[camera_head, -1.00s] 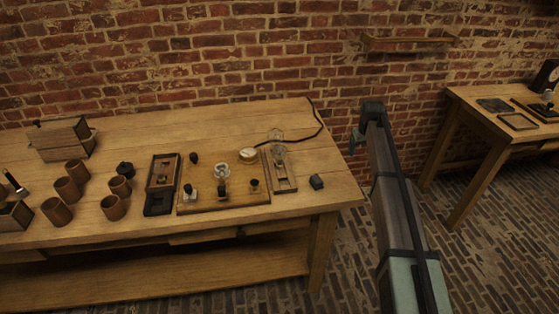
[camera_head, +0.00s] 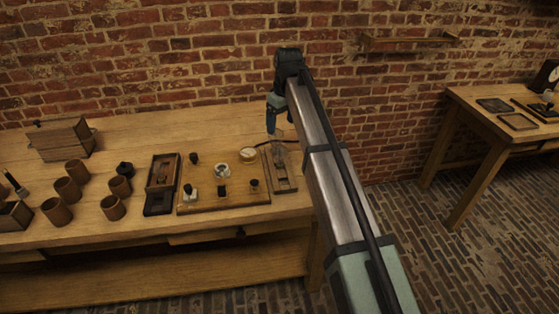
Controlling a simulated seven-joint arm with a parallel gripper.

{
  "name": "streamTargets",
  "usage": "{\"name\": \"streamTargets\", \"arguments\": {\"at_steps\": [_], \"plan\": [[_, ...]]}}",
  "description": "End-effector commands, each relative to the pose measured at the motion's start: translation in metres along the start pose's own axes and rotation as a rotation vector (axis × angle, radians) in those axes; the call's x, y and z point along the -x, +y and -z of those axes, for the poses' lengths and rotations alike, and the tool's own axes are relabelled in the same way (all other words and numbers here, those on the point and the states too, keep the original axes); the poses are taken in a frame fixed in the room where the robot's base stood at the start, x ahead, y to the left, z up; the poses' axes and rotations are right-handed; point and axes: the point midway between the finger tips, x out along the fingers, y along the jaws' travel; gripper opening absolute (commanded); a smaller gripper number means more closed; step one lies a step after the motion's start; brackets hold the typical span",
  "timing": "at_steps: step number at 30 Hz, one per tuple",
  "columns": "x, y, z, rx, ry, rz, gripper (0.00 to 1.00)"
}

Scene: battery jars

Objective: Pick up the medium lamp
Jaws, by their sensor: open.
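A small clear glass lamp (camera_head: 222,170) stands on the wooden instrument board. A narrow wooden tray (camera_head: 291,186) is just right of the board, with a small lamp-like piece (camera_head: 281,158) in it, too small to make out. Faint clear glass shows by my fingers; I cannot tell its outline or which lamp is the medium one. My gripper (camera_head: 273,130) is open and points down above the far end of the tray, beside this glass. I cannot tell whether it touches the glass. My arm hides the table's right end.
The wooden board (camera_head: 205,205) carries a round dial (camera_head: 249,155) and several dark knobs. A dark tray (camera_head: 160,185) lies left of it. Several brown cups (camera_head: 67,190) and a wooden box (camera_head: 60,138) stand further left. A second table (camera_head: 510,130) is at right.

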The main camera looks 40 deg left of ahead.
Motion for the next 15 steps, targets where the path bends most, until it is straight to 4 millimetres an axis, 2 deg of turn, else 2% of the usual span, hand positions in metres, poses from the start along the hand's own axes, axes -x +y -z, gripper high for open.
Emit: {"name": "streamTargets", "arguments": {"at_steps": [9,15], "plan": [[-0.054,0.0,-0.001,-0.001,-0.002,0.001,0.84],[-0.071,0.0,0.0,-0.001,0.0,0.0,0.84]]}}
